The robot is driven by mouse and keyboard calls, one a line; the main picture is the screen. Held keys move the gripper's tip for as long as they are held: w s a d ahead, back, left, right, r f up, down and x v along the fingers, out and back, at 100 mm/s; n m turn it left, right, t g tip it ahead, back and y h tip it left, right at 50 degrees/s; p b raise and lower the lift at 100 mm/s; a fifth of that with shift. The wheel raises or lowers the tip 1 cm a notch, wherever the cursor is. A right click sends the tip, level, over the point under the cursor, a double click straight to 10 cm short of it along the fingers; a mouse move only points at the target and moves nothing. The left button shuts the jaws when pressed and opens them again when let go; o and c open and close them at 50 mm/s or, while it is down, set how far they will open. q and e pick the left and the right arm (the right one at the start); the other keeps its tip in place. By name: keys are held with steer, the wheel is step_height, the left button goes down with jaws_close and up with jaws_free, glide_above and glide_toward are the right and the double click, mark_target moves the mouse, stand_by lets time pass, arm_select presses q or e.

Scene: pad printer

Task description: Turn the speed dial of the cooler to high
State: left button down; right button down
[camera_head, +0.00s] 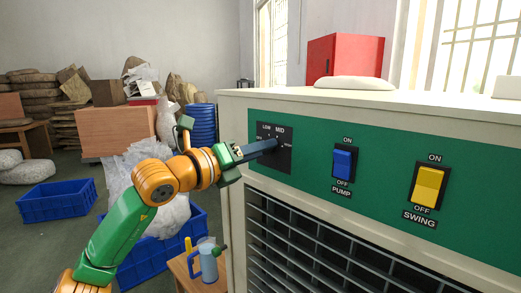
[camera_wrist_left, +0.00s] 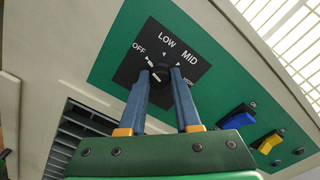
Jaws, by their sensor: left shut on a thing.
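The cooler's speed dial (camera_wrist_left: 161,72) is a small dark knob on a black plate (camera_wrist_left: 128,70), with OFF, LOW and MID labels readable around it and a fourth label partly hidden by a finger. In the head view the plate (camera_head: 284,160) sits at the left of the green panel. My left gripper (camera_wrist_left: 162,76) has its two blue fingers shut on the dial, one on each side. In the head view the left gripper (camera_head: 271,145) reaches the plate from the left and hides the knob. The dial's exact pointing is hard to tell. My right gripper is not in view.
Right of the dial are a blue PUMP switch (camera_head: 343,163) and a yellow SWING switch (camera_head: 428,187). A vent grille (camera_head: 330,260) lies below. A jug (camera_head: 208,262) stands on a small wooden stool below my left arm. Blue crates (camera_head: 57,201) are on the floor.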

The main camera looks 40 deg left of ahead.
arm_select(q)
steer(key=shift+m, duration=0.3)
steer(key=shift+d+f+m, duration=0.1)
steer(key=shift+d+m, duration=0.05)
steer(key=shift+m, duration=14.45)
steer(key=c, duration=0.6)
jaws_free()
